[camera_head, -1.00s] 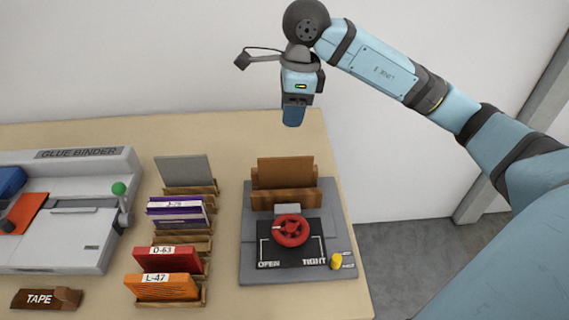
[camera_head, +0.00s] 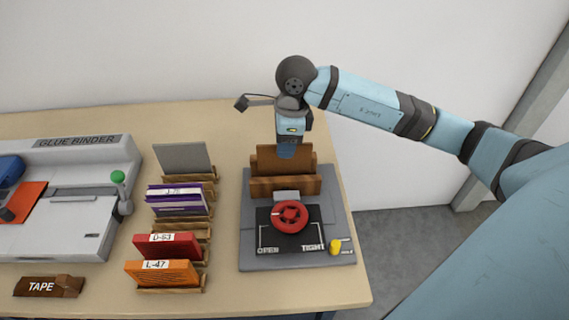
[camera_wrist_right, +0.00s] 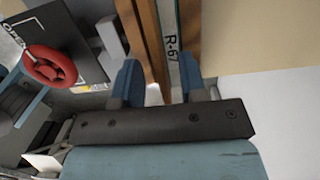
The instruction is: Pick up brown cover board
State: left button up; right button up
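The brown cover board (camera_head: 266,160) stands upright in the press (camera_head: 249,252), behind its wooden front jaw (camera_head: 286,187). My right gripper (camera_head: 287,152) points down at the board's top edge and hides its middle. In the right wrist view my right gripper (camera_wrist_right: 160,82) is open, its two blue fingers apart. A pale strip marked R-67 (camera_wrist_right: 171,45) and brown edges lie between and beyond the fingers. I cannot tell whether the fingers touch the board. My left gripper is not in view.
A red handwheel (camera_head: 290,217) and a yellow knob (camera_head: 335,246) are on the press. A wooden rack with grey (camera_head: 183,157), purple (camera_head: 178,200), red (camera_head: 168,246) and orange (camera_head: 161,273) items stands to the left. The glue binder (camera_head: 60,240) and TAPE block (camera_head: 48,287) are further left.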

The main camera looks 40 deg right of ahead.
jog(key=shift+f, duration=0.65)
grip_shut()
jog(key=shift+r, duration=0.1)
